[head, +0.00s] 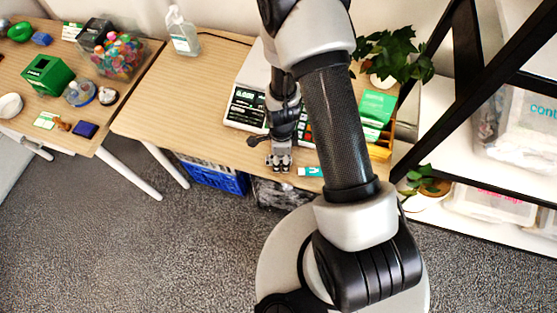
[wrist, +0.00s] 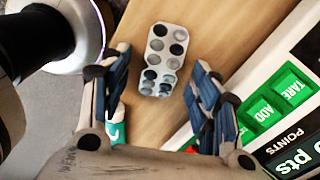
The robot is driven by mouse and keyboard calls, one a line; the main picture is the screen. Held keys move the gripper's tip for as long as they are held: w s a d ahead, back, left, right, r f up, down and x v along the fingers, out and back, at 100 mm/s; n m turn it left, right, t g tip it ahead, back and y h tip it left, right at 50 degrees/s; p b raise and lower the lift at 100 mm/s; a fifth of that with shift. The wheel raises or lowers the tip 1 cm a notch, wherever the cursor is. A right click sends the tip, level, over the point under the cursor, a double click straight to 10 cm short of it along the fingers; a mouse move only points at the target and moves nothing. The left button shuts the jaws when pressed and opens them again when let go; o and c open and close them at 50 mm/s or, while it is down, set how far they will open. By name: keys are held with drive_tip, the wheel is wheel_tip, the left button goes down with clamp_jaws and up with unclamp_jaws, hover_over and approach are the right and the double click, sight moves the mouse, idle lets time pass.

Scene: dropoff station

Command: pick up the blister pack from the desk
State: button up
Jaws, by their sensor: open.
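The blister pack (wrist: 165,58) lies on the wooden desk (wrist: 205,22) in the wrist view, grey-white with two rows of dark round pockets. My gripper (wrist: 155,75) is open, with one finger on each side of the pack in the picture. No contact with the pack shows, and the height of the fingers above it is hard to tell. In the head view my gripper (head: 279,163) is over the desk's front edge, in front of the scale. I cannot make out the pack there.
A scale with green buttons (wrist: 273,100) stands close to the right finger. A teal and white item (head: 311,171) lies right of my gripper. A tray (head: 379,148) and a plant (head: 395,55) stand farther right.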

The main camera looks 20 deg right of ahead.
drive_tip(key=shift+c, duration=0.6)
drive_tip(key=c, duration=0.6)
drive_tip(key=shift+r, duration=0.15)
